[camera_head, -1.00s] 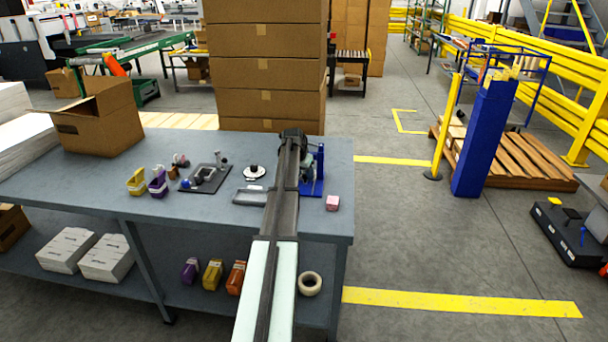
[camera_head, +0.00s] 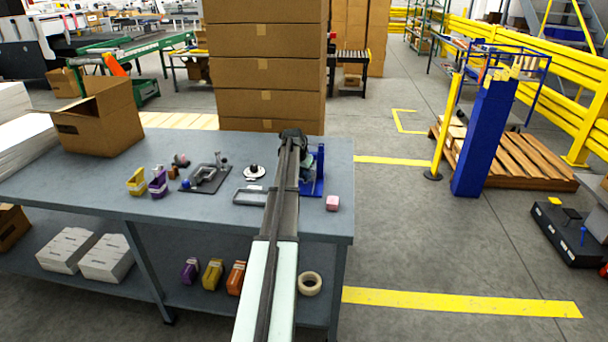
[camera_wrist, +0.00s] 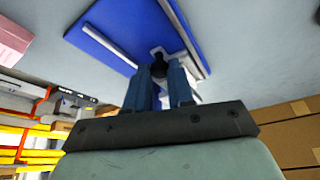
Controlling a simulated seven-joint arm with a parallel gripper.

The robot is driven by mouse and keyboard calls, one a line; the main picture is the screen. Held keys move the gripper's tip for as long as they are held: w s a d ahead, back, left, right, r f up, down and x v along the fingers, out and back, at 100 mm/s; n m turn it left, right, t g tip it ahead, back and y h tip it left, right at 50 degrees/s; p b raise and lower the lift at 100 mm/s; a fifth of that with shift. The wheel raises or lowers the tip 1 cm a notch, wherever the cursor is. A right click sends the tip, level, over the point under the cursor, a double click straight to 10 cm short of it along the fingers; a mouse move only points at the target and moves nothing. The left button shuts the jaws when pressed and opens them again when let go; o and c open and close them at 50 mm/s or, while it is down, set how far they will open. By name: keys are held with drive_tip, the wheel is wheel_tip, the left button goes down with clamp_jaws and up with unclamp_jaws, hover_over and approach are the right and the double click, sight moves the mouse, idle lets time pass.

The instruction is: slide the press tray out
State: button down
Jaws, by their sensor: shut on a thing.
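The blue press (camera_head: 319,172) stands upright at the right end of the grey bench, partly hidden behind my arm in the head view. In the wrist view its flat blue base (camera_wrist: 108,20) carries pale rails. A dark knob (camera_wrist: 158,54) sits between the rails and appears to belong to the press tray. The tray's own outline is mostly hidden by my fingers. My gripper (camera_wrist: 160,72) has its two blue fingers closed around the knob. In the head view my arm hides the fingertips.
A shallow grey tray (camera_head: 249,197), a white round piece (camera_head: 254,172) and a dark fixture plate (camera_head: 206,179) lie left of my arm. A cardboard box (camera_head: 98,118) stands at the far left.

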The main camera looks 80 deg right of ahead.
drive_tip(key=shift+a, duration=0.1)
drive_tip(key=a, duration=0.8)
drive_tip(key=shift+a, duration=0.4)
drive_tip(key=c, duration=1)
unclamp_jaws()
drive_tip(key=shift+r, duration=0.1)
drive_tip(key=v, duration=1.3)
drive_tip(key=shift+w+a+r, duration=0.1)
drive_tip(key=shift+a+r, duration=0.15)
